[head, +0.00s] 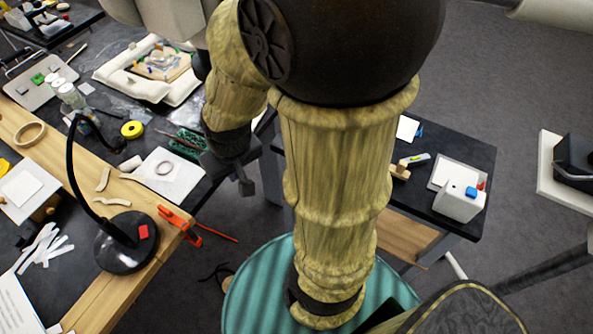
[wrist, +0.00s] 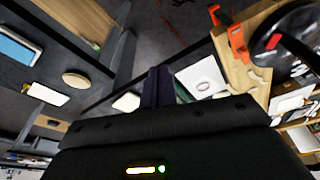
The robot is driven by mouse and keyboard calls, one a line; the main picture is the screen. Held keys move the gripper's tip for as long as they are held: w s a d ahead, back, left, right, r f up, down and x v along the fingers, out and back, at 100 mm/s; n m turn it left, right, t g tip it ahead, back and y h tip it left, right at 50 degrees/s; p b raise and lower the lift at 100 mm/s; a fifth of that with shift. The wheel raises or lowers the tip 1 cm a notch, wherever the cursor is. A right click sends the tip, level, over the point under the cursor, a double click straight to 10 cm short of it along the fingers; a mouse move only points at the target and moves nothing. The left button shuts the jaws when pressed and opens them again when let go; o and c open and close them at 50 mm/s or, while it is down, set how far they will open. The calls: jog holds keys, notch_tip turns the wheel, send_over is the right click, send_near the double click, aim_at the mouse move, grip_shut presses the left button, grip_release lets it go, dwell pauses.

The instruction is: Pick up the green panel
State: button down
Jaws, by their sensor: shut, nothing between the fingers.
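My gripper (head: 244,186) hangs in the head view between the left workbench and the small dark table, apart from both. In the wrist view its dark fingers (wrist: 158,88) are together and empty. A dark green slotted piece (head: 187,143) lies on the left bench, to the left of my wrist and partly hidden by it. A small bright green piece (head: 38,78) lies on a grey board at the far left. I cannot tell which of these is the green panel.
A black lamp (head: 125,243) and an orange clamp (head: 178,222) stand at the wooden bench edge. A white sheet with a ring (head: 165,178) lies near my gripper. A white box (head: 460,190) stands on the right table. Floor shows between the tables.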

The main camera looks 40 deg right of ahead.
jog(key=w+f+m+t+b, duration=0.15)
jog(key=w+f+b, duration=0.35)
jog(key=f+b, duration=0.8)
jog(key=w+d+f+m+t+b, duration=0.1)
jog(key=w+f+m+b, duration=0.25)
jog(key=f+b, duration=0.95)
jog(key=w+f+m+t+b, duration=0.2)
jog(key=w+f+b, duration=0.4)
jog(key=f+b, duration=0.75)
jog(key=w+d+f+m+t+h+b, duration=0.1)
jog(key=w+d+f+m+h+b, duration=0.2)
jog(key=w+d+m, duration=0.35)
jog(key=w+d+f+m+t+h+b, duration=0.1)
jog(key=w+d+f+m+h+b, duration=0.2)
jog(key=w+d+m, duration=0.35)
jog(key=s+d+f+m+g+h+b, duration=0.6)
jog(key=m+g+h, duration=0.5)
jog(key=m, duration=0.6)
jog(key=d+f+g+b, duration=0.1)
jog(key=d+f, duration=0.1)
jog(key=d, duration=0.1)
jog(key=shift+d+f+m+h, duration=0.4)
jog(key=shift+d, duration=0.1)
